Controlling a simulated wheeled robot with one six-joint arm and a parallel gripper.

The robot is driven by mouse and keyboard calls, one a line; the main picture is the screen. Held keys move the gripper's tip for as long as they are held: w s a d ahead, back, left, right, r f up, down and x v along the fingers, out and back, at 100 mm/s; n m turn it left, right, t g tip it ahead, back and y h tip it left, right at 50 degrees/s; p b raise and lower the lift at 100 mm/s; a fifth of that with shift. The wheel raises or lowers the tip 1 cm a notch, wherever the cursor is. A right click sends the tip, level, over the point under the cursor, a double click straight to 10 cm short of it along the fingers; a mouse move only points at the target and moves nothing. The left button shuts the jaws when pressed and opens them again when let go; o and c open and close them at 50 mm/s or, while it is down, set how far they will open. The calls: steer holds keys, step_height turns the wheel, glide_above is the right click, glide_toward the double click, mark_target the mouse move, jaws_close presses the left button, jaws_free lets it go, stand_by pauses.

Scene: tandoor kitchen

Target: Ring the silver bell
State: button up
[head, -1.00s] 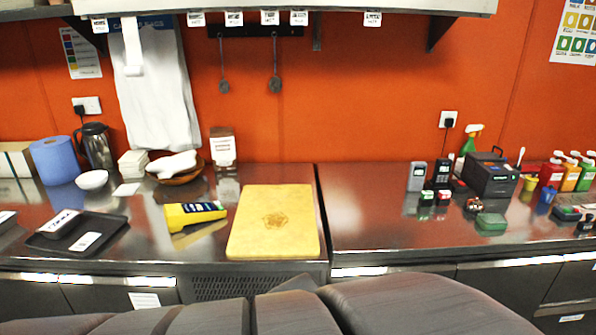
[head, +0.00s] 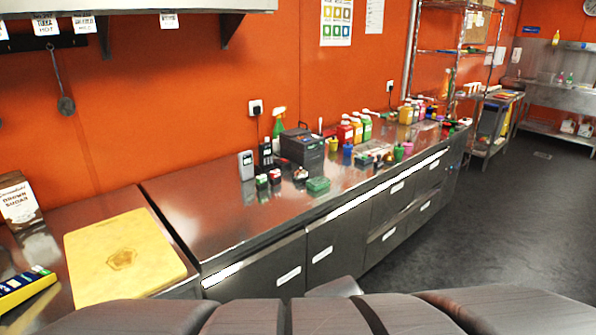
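I cannot pick out the silver bell for certain. A small rounded object (head: 300,173) with a pale top sits on the right-hand steel counter (head: 200,215), left of a green box (head: 318,185). It is too small to tell whether it is the bell. My gripper is not in view.
A dark printer-like machine (head: 303,148), a grey handset (head: 246,165) and several bottles stand along the counter's back. A yellow cutting board (head: 125,257) lies at the left. The counter's front left is bare. Open floor (head: 490,230) lies to the right.

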steer(key=shift+s+d, duration=0.1)
steer(key=shift+d, duration=0.05)
steer(key=shift+c, duration=0.2)
jaws_close()
stand_by(1.5)
